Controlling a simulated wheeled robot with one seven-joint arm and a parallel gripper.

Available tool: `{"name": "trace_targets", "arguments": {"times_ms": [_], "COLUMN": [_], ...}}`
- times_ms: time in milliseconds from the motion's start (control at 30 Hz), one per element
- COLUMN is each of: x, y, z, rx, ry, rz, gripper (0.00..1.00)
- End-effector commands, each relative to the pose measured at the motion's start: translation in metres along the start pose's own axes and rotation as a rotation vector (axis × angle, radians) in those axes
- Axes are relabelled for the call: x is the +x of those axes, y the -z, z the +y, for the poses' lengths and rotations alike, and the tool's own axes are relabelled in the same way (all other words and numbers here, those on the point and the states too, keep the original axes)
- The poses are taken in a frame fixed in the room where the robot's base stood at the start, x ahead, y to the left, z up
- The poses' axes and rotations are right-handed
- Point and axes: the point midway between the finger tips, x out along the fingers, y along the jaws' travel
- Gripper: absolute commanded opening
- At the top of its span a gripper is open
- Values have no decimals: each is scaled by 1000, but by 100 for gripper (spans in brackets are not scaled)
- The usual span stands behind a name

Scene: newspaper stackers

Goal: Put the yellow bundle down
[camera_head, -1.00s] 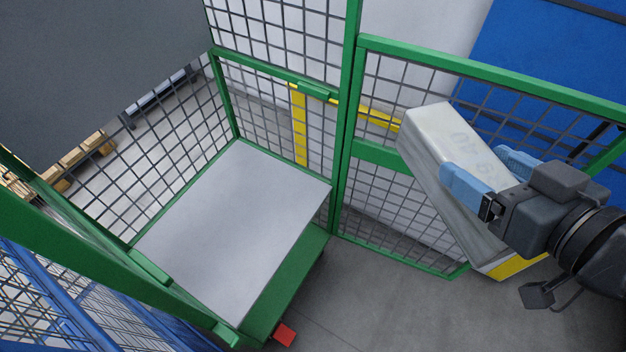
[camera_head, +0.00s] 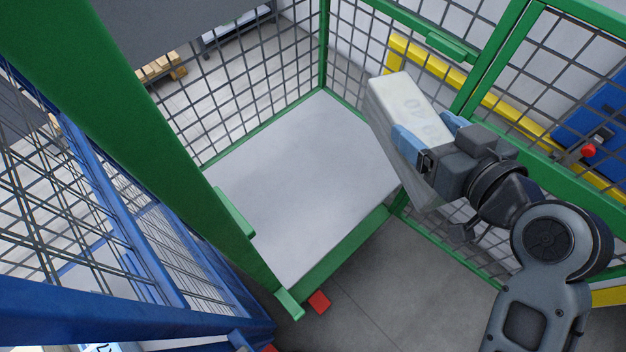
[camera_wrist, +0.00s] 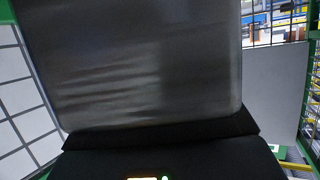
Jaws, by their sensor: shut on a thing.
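My gripper (camera_head: 428,140) is shut on a pale, wrapped paper bundle (camera_head: 402,92), its blue fingers on either side of it. The bundle is tilted and held in the air at the right edge of the grey-white platform (camera_head: 290,190) of a green mesh cart. In the head view no yellow shows on the bundle now. In the wrist view the bundle (camera_wrist: 135,60) fills most of the picture as a dark, shiny wrapped face. The platform is bare, with its far right corner partly hidden behind the bundle.
Green posts and mesh (camera_head: 240,105) wall the platform at the back and left. A green mesh panel (camera_head: 545,60) stands behind my arm. A blue mesh cart (camera_head: 130,235) is at the left.

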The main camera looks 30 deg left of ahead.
Motion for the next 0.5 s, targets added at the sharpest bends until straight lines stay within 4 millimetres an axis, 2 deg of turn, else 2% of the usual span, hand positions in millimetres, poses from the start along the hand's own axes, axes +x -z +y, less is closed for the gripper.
{"name": "trace_targets", "arguments": {"times_ms": [33, 100, 300, 500], "x": [11, 22, 52, 75], "y": [-16, -31, -73, -107], "z": [-3, -6, -16, -25], "rx": [-2, -4, -9, -16], "ry": [4, 4, 7, 8], "rz": [3, 3, 0, -3], "gripper": [0, 0, 0, 0]}}
